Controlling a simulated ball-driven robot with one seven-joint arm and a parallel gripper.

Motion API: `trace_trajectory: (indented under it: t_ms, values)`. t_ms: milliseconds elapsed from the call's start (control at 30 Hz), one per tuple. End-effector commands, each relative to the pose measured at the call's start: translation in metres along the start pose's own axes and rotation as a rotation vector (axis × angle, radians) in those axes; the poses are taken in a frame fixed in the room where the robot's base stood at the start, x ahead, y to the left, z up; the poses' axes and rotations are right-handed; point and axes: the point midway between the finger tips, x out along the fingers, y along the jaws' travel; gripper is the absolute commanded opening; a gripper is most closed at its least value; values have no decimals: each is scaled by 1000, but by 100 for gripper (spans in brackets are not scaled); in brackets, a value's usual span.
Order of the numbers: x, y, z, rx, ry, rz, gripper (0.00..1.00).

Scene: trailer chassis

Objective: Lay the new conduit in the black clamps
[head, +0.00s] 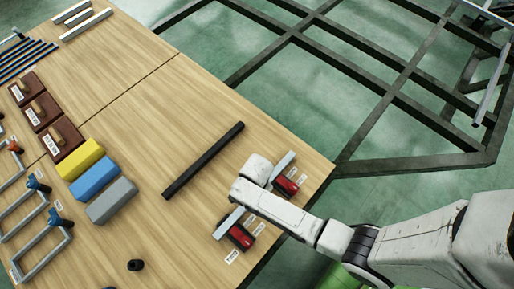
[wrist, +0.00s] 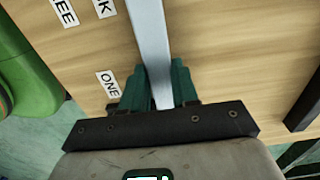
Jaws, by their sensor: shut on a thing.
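A pale grey bar, probably the new conduit (wrist: 150,30), runs between the two teal fingers of my gripper (wrist: 160,88) in the wrist view. The gripper is shut on it. In the head view the bar's two ends (head: 228,223) show on either side of my gripper (head: 250,195), at the table's near right corner; its middle is hidden under the gripper. I cannot tell whether it touches the table. I cannot make out the black clamps in either view.
Two red-and-black items (head: 240,236) with labels lie beside the bar. A long black bar (head: 204,160) lies left of it on the wooden table (head: 150,120). Yellow, blue and grey blocks (head: 95,178) stand further left. A dark chassis frame (head: 350,65) fills the back right.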

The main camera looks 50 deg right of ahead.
Motion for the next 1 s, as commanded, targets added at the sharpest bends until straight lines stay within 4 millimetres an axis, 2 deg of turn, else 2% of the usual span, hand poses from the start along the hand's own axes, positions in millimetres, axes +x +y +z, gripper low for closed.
trace_trajectory:
  t_ms: [433,467,500,700,1000]
  values:
    - [8,0,0,0,0,-2,0]
    - [7,0,0,0,0,-2,31]
    - [7,0,0,0,0,-2,35]
    - [7,0,0,0,0,-1,54]
    - [3,0,0,0,0,-2,55]
